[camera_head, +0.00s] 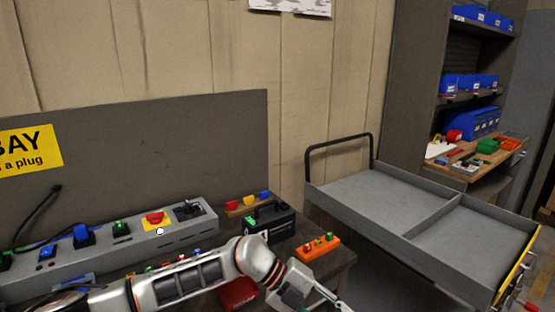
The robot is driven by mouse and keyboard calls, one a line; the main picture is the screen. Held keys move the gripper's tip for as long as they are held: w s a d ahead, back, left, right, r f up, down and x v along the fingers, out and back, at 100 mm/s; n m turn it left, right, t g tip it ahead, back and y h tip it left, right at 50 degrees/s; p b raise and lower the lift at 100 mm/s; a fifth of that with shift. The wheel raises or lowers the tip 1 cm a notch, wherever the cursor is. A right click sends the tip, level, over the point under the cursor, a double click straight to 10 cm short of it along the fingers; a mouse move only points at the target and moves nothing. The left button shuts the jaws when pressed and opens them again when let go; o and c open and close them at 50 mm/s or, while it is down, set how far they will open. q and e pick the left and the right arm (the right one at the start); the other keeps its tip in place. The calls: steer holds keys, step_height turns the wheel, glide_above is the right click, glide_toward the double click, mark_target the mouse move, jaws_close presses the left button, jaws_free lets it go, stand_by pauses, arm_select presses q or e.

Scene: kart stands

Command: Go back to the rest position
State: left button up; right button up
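My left arm comes in from the lower left and reaches right, in front of the workbench. My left gripper (318,302) is at the bottom edge, just below an orange block with coloured knobs (318,247). Its fingers are partly cut off by the frame, so I cannot tell whether they are open or shut. I see nothing held in the part that shows. My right gripper is not in view.
A grey panel (185,232) with coloured plugs and a red button lies along the bench (335,262). A black case (270,220) stands beside it. An empty two-compartment grey cart (375,197) stands right. Shelves with blue bins (470,122) are behind.

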arm_select(q)
steer(key=s+d+r+n+t+h, duration=0.3)
steer(key=r+n+t+h, duration=0.2)
steer(key=r+n+h, duration=0.3)
steer(key=w+a+f+n+t+y, duration=0.2)
steer(key=a+f+n+t+y, duration=0.3)
steer(key=a+f+n+t, duration=0.3)
steer(key=w+a+f+n+t+y, duration=0.1)
steer(key=a+f+n+t+y, duration=0.3)
steer(key=a+f+n+t, duration=0.5)
steer(key=s+a+f+n+g+y, duration=0.2)
steer(key=s+a+f+g+y, duration=0.1)
steer(key=s+a+f, duration=0.4)
steer(key=s+a+f+n+g+y, duration=0.3)
steer(key=s+a+f, duration=0.5)
steer(key=a, duration=0.5)
steer(key=shift+s+g+y, duration=0.2)
steer(key=shift+g+y, duration=0.4)
steer(key=shift+g, duration=0.4)
